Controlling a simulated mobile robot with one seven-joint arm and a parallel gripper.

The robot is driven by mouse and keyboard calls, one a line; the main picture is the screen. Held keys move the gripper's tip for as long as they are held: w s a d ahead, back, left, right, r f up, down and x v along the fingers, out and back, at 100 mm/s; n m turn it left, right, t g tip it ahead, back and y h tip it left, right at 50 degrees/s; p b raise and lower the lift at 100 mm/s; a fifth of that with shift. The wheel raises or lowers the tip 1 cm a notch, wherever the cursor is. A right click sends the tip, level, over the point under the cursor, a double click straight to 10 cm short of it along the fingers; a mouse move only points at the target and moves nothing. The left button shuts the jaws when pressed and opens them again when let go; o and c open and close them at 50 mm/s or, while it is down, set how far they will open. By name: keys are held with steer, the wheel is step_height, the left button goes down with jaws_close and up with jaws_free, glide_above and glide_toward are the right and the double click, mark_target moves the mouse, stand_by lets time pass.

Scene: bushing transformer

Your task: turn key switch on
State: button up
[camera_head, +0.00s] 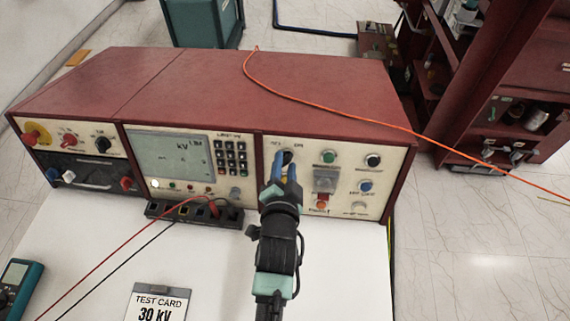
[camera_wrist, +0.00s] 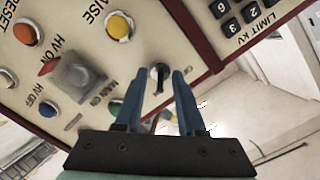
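The key switch (camera_wrist: 159,73) sits in the cream front panel of the red-topped console; its dark key stands out from a pale round plate in the wrist view. In the head view the key switch (camera_head: 288,157) is partly hidden by my fingers. My gripper (camera_wrist: 160,80) has its two blue fingers apart, one on each side of the key. A gap shows between fingers and key in the wrist view. In the head view my gripper (camera_head: 281,171) reaches up to the panel from the front. Whether the tips touch the panel I cannot tell.
Beside the switch are a grey guarded control (camera_wrist: 75,75), a yellow button (camera_wrist: 119,25) and a blue button (camera_wrist: 47,109). A terminal strip (camera_head: 170,211) with red and black leads lies left of my arm. A test card (camera_head: 158,303) lies on the white table (camera_head: 215,270).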

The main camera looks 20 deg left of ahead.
steer(key=b+v, duration=0.1)
steer(key=v, duration=1.2)
steer(key=shift+w, duration=0.1)
stand_by(0.3)
steer(key=w+d+r+n+t, duration=0.1)
steer(key=w+d+r+t, duration=0.15)
steer(key=r, duration=0.65)
steer(key=w+d+r+n+t+h, duration=0.1)
steer(key=w+r+t, duration=0.15)
steer(key=r, duration=0.65)
steer(key=w+d+r+n+t, duration=0.2)
steer(key=w+r, duration=0.2)
steer(key=r, duration=0.6)
steer(key=s+d+r+t+h, duration=0.1)
steer(key=s+d+r+t, duration=0.1)
steer(key=r, duration=0.6)
steer(key=s+d+r+n+t+h, duration=0.1)
steer(key=s+r, duration=0.3)
steer(key=r, duration=0.4)
steer(key=s+d+r+t+h, duration=0.1)
steer(key=s+d+r+t, duration=0.2)
steer(key=r, duration=0.6)
steer(key=shift+s+d+n+h, duration=0.2)
steer(key=shift+n+h, duration=0.1)
steer(key=shift+h, duration=0.1)
steer(key=shift+s+a, duration=0.1)
